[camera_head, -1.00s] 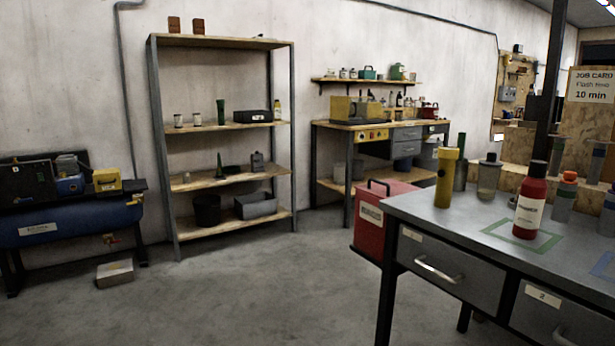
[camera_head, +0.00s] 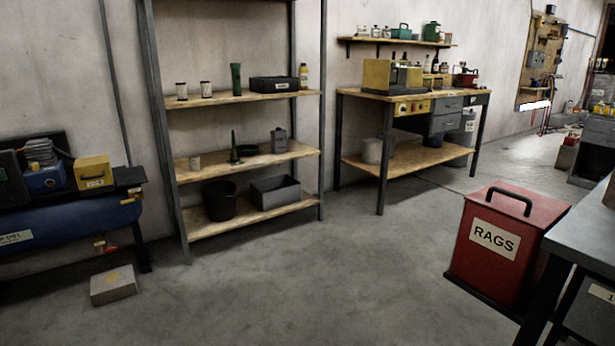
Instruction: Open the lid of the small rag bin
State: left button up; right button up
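The small rag bin (camera_head: 480,262) is a red box with a white label reading RAGS. It is at the right of the head view, beside the grey table, whose leg and corner overlap its right edge. Its red lid (camera_head: 517,207) is shut, with a black arched handle (camera_head: 509,198) on top. The bin rests on a dark base near the table leg. Neither of my grippers shows in the view.
A grey table (camera_head: 590,235) with a drawer stands at the right edge. A shelf rack (camera_head: 250,185) and a workbench (camera_head: 405,97) line the wall. A blue compressor (camera_head: 70,220) and a small box (camera_head: 113,285) are at the left. The floor (camera_head: 320,285) in the middle is clear.

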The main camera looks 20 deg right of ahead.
aim_at(538, 211)
jog(key=i+j+z, duration=0.1)
jog(key=i+z, duration=0.2)
jog(key=z, duration=0.2)
jog(key=i+j+z, duration=0.2)
jog(key=z, duration=0.3)
jog(key=i+j+z, duration=0.35)
jog(key=z, duration=0.15)
jog(key=i+j+z, duration=0.15)
jog(key=j+z, duration=0.3)
jog(key=i+j+z, duration=0.1)
jog(key=j+z, duration=0.4)
jog(key=l, duration=0.1)
